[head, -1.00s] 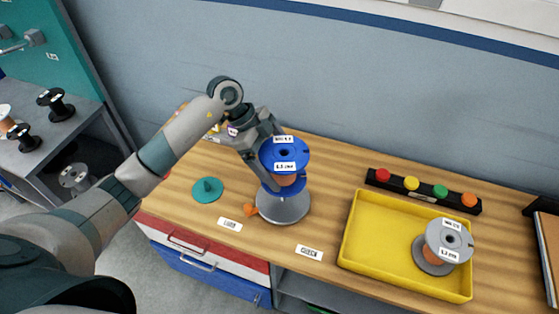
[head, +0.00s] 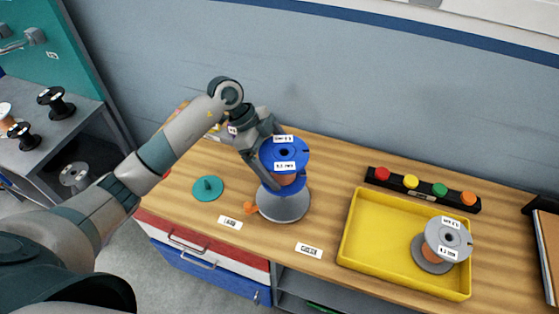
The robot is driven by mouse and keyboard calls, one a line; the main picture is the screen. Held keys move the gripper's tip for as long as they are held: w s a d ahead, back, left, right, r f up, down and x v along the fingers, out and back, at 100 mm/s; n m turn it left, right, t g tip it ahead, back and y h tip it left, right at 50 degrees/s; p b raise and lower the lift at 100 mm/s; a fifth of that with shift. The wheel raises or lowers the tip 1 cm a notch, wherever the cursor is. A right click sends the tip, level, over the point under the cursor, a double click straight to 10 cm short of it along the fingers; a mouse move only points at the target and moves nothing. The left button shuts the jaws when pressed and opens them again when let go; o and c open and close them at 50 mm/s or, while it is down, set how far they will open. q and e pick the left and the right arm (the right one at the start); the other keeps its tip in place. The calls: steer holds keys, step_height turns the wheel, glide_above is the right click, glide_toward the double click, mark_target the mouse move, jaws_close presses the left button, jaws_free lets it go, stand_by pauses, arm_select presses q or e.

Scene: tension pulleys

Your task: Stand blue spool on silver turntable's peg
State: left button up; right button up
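The blue spool (head: 295,148), with blue flanges and a copper-coloured winding, is upright over the silver turntable (head: 284,208), a round grey disc on the bench. The lower flange is close above the disc or on it; I cannot tell whether they touch. The peg is hidden under the spool. My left gripper (head: 272,165) reaches in from the left with its fingers on either side of the spool's middle, between the flanges, and appears shut on it. The far finger is partly hidden behind the spool. My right gripper is not in view.
A teal disc with a peg (head: 208,188) and a small orange part (head: 250,208) lie near the turntable. A yellow tray (head: 375,230) holds a grey spool (head: 449,240) on the right. A black strip with coloured buttons (head: 425,188) lies behind it. Black spools (head: 57,103) stand on a grey side bench.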

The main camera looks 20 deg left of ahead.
arm_select(q)
steer(key=shift+f, duration=0.4)
stand_by(0.5)
steer(key=shift+f, duration=0.35)
steer(key=shift+f, duration=1.05)
stand_by(1.1)
steer(key=shift+f, duration=0.3)
steer(key=shift+f+b, duration=0.35)
steer(key=shift+f, duration=2)
stand_by(0.9)
steer(key=shift+p, duration=0.35)
stand_by(0.7)
